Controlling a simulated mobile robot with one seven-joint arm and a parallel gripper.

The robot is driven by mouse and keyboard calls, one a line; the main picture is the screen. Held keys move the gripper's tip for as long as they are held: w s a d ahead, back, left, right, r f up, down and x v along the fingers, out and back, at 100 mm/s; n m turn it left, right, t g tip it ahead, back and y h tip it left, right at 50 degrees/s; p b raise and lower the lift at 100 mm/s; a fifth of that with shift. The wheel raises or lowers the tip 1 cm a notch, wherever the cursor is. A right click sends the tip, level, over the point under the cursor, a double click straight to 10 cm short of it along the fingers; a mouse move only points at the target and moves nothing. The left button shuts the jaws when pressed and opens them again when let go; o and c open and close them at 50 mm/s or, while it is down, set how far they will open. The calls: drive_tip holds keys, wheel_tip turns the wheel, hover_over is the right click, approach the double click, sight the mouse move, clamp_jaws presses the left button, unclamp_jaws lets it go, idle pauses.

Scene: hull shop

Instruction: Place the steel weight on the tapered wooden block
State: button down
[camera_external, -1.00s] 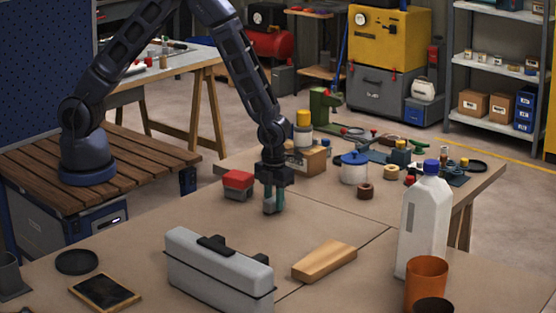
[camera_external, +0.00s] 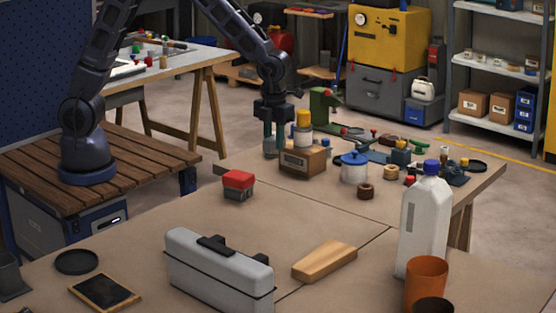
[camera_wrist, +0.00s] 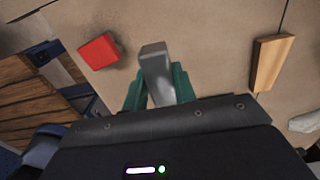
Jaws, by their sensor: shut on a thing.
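The tapered wooden block (camera_external: 325,260) lies flat on the workbench, right of the grey toolbox. In the wrist view it shows at the upper right (camera_wrist: 270,61). My gripper (camera_external: 271,145) is raised above the back of the bench, left of the brown box, well away from the block. Its teal fingers are shut on the steel weight (camera_wrist: 156,70), a grey bar-shaped piece between them in the wrist view. In the external view the weight (camera_external: 270,153) shows small at the fingertips.
A red-topped block (camera_external: 238,183) sits on the bench below my gripper. A brown box (camera_external: 302,160) with a yellow-topped jar stands close to its right. A grey toolbox (camera_external: 218,270), a white bottle (camera_external: 423,225) and an orange cup (camera_external: 427,280) surround the wooden block.

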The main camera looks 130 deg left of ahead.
drive_tip(key=shift+w+d+r, duration=0.1)
drive_tip(key=shift+w+r, duration=0.2)
drive_tip(key=w+d+r, duration=0.1)
drive_tip(key=w+d, duration=0.2)
drive_tip(key=w, duration=0.5)
drive_tip(key=w+d+r, duration=0.1)
drive_tip(key=w+d, duration=0.2)
drive_tip(key=w, duration=0.5)
hover_over(323, 256)
wheel_tip(323, 256, down, 19)
drive_tip(key=shift+d+r, duration=0.1)
drive_tip(key=shift+r, duration=0.1)
drive_tip(key=shift+f, duration=0.15)
drive_tip(key=c, duration=1.1)
unclamp_jaws()
